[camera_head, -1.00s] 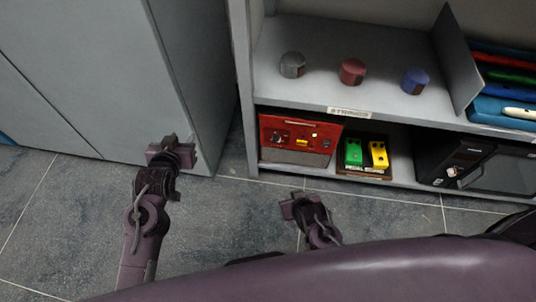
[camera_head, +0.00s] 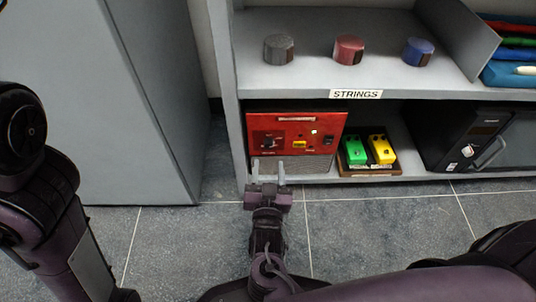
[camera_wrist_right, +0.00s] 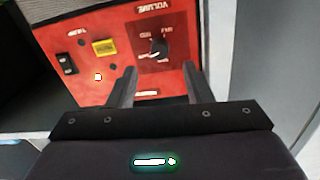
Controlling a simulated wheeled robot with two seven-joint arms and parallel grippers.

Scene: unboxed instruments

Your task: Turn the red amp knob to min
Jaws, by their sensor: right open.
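The red amp (camera_head: 335,124) sits on the lower shelf, with a grey lower front. Its dark volume knob (camera_head: 268,142) is on the left of the red panel. In the right wrist view the amp panel appears upside down, and the knob (camera_wrist_right: 158,47) has a pointer-like ridge beside small printed marks. My right gripper (camera_head: 268,168) is open, its two fingers pointing at the amp below the knob. In the wrist view the fingertips (camera_wrist_right: 160,74) straddle the knob's line but appear short of it. My left arm is at the left edge; its gripper is out of view.
Green (camera_head: 355,150) and yellow (camera_head: 381,149) pedals stand right of the amp, and a black appliance-like box (camera_head: 460,140) beyond them. Grey, red and blue round containers stand on the shelf above, labelled STRINGS. A grey cabinet (camera_head: 110,100) is on the left.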

